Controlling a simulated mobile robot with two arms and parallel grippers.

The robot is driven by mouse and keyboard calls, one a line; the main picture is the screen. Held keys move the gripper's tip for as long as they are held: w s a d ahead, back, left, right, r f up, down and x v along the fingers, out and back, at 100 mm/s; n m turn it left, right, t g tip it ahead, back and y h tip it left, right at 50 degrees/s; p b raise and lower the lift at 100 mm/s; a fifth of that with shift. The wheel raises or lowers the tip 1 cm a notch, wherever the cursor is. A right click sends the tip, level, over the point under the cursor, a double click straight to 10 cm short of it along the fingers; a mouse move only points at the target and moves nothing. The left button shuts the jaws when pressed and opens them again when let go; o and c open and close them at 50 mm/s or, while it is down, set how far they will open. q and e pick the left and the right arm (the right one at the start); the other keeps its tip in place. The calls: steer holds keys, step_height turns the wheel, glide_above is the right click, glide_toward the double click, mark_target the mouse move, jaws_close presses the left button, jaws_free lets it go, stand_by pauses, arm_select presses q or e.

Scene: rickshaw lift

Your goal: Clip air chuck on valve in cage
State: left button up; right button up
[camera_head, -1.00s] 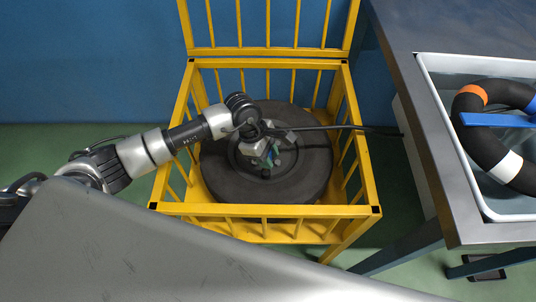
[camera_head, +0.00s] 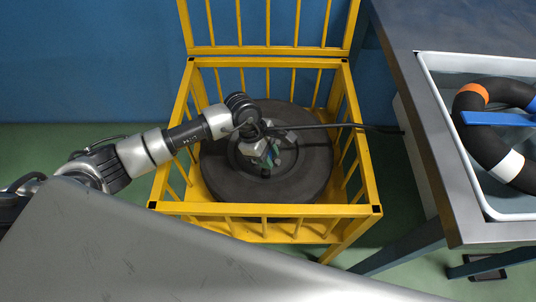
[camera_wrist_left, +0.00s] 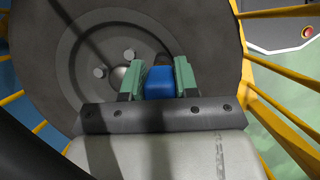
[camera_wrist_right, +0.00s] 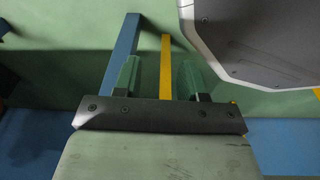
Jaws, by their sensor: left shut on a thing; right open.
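A dark wheel (camera_head: 310,170) lies flat in the open yellow cage (camera_head: 345,211). The wheel fills much of the left wrist view (camera_wrist_left: 205,30), with bolts on its hub. My left gripper (camera_head: 271,156) reaches into the cage over the hub. Its green fingers (camera_wrist_left: 158,82) are shut on a blue piece, apparently the air chuck (camera_wrist_left: 158,83). A black hose (camera_head: 340,127) runs from there over the cage's right side. I cannot make out the valve, or whether the chuck touches it. My right gripper (camera_wrist_right: 160,76) is open and empty, outside the cage.
A metal table (camera_head: 425,130) stands close to the right of the cage, with a white basin (camera_head: 476,195) holding a dark ring (camera_head: 480,140). The yellow lid (camera_head: 265,52) stands raised at the back. Yellow bars surround the left arm's reach.

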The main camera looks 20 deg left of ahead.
steer(key=shift+w+r, duration=0.1)
steer(key=shift+w, duration=0.15)
arm_select(q)
steer(key=shift+f, duration=0.15)
arm_select(e)
steer(key=shift+w+r, duration=0.2)
steer(key=shift+w, duration=0.05)
steer(key=shift+r, duration=0.1)
arm_select(q)
steer(key=shift+f, duration=0.1)
arm_select(e)
steer(key=shift+w+r, duration=0.1)
steer(key=shift+w, duration=0.1)
arm_select(q)
steer(key=shift+f+b, duration=0.1)
steer(key=shift+b, duration=0.2)
arm_select(e)
steer(key=shift+w+a+r, duration=0.1)
steer(key=shift+w+r, duration=0.15)
steer(key=shift+w, duration=0.05)
arm_select(q)
steer(key=shift+f, duration=0.25)
arm_select(e)
steer(key=shift+w+r, duration=0.3)
steer(key=shift+r, duration=0.2)
stand_by(0.3)
